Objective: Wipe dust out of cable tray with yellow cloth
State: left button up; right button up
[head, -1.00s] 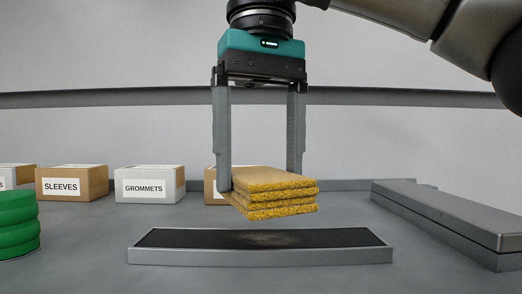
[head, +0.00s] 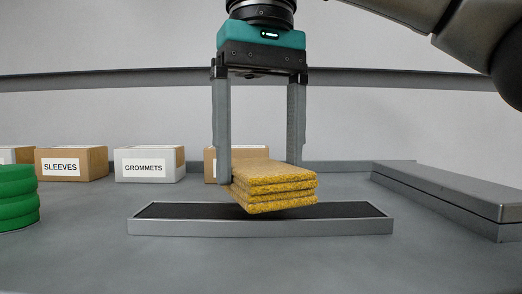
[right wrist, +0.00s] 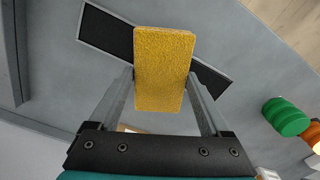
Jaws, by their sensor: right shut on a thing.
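The yellow cloth (head: 275,189), folded into a thick stack, is held between the fingers of my right gripper (head: 260,172). It hangs over the middle of the cable tray (head: 260,229), low above it; I cannot tell if it touches. The tray is a long, shallow grey channel with a dark floor. The cloth hides the middle of that floor, and I see no dust on the parts that show. In the right wrist view the cloth (right wrist: 163,70) covers the middle of the tray (right wrist: 105,31), which sticks out on both sides. My left gripper is out of view.
A long grey closed case or lid (head: 450,195) lies at the right. A green stacked coil (head: 17,197) stands at the left edge. Boxes labelled SLEEVES (head: 72,164) and GROMMETS (head: 150,164) stand behind. The bench in front of the tray is clear.

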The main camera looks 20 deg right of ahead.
jog(key=shift+f+b, duration=0.4)
jog(key=shift+f, duration=0.35)
dwell(0.6)
jog(key=shift+r, duration=0.1)
jog(key=shift+s+a+f, duration=0.2)
jog(key=shift+s, duration=0.5)
jog(key=shift+s+r, duration=0.1)
jog(key=shift+r, duration=0.05)
jog(key=shift+w+d, duration=0.15)
jog(key=shift+w, duration=0.55)
notch_tip(320, 180, up, 4)
jog(key=p, duration=0.5)
jog(key=shift+r, duration=0.9)
